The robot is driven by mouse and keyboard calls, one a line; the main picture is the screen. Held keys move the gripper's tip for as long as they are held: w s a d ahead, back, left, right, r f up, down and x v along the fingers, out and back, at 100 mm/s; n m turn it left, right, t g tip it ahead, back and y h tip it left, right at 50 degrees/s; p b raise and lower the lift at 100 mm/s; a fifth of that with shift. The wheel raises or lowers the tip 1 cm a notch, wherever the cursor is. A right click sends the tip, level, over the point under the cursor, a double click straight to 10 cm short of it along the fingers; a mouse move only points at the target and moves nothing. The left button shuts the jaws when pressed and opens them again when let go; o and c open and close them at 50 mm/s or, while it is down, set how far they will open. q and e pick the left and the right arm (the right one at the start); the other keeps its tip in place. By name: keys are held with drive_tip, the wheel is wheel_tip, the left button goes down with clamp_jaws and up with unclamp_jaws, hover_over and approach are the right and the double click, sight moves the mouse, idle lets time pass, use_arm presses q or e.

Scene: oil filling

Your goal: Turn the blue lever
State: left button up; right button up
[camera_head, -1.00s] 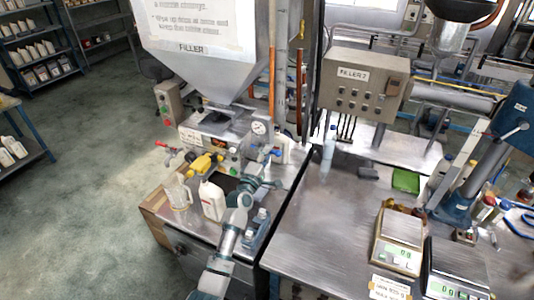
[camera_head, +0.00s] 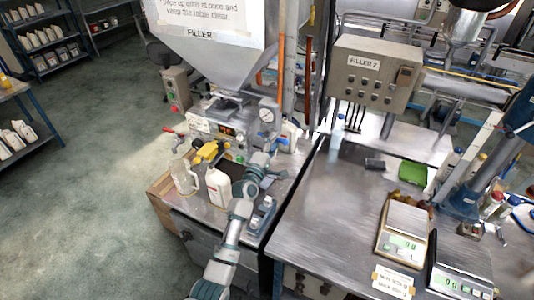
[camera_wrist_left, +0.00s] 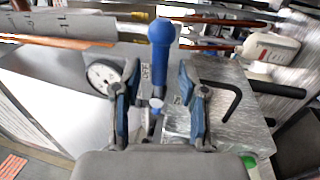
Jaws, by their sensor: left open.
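The blue lever (camera_wrist_left: 161,52) shows in the left wrist view as a rounded blue handle standing upright. It sits between and beyond the two blue-padded fingers of my left gripper (camera_wrist_left: 155,90), which is open with gaps on both sides. My right gripper is not in view.
A white bottle (camera_head: 218,187) and a clear jug (camera_head: 185,178) stand left of my left arm. The gauge (camera_wrist_left: 103,75) and a black bent rod (camera_wrist_left: 228,95) flank the fingers in the wrist view. Scales (camera_head: 402,228) stand on the right bench.

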use_arm(q)
drive_tip(key=v, duration=1)
drive_tip(key=shift+s+a+f, duration=0.2)
drive_tip(key=shift+s+f, duration=0.05)
